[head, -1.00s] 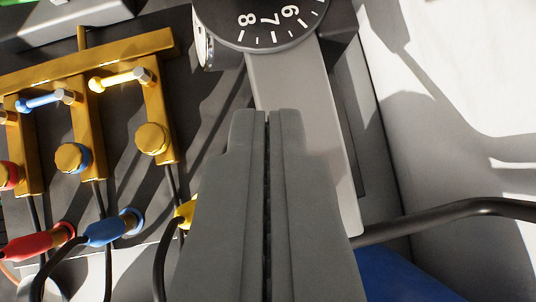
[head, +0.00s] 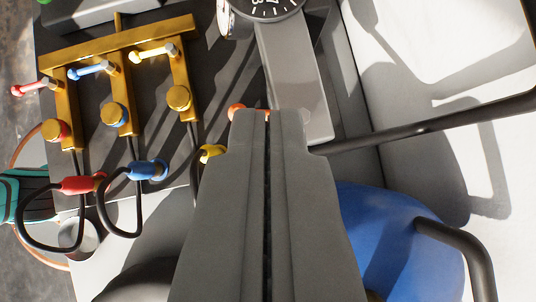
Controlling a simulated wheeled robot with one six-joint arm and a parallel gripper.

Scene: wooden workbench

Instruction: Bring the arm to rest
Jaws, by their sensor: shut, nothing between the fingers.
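My gripper (head: 267,116) shows in the head view at the lower middle, its two grey fingers pressed together with nothing between them. Its fingertips are over the near end of a grey device (head: 293,85) with a round numbered dial (head: 266,8) at the top edge. I cannot tell whether they touch it. The fingers hide part of the bench and an orange round thing (head: 237,112) just behind the tips.
A blue rounded body (head: 385,235) and a black bar (head: 430,125) are at the right.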

